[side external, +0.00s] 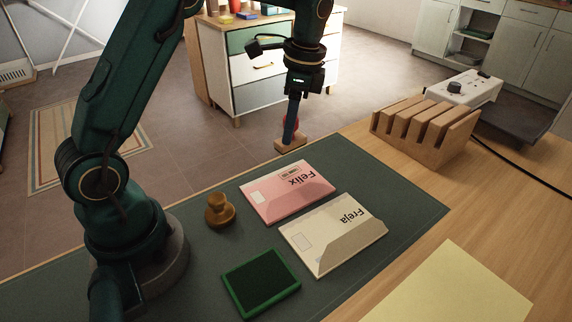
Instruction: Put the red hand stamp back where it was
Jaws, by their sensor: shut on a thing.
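The red hand stamp (290,144) has a red handle, mostly hidden behind my fingers, and a wooden base. It is at the far edge of the dark green mat (405,195). My gripper (291,128) points down and is shut on its handle. I cannot tell whether the base touches the surface or hangs above it. A pink envelope marked Felix (268,203) lies on the mat nearer the camera, with a small dark print near its upper edge. A cream envelope marked Freja (340,250) lies beside it.
A brown wooden stamp (219,211) stands left of the pink envelope. A green-framed pad (260,283) lies in front. A slotted wooden rack (425,130) stands at the back right, near a white device (462,88). A yellow sheet (455,290) lies front right.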

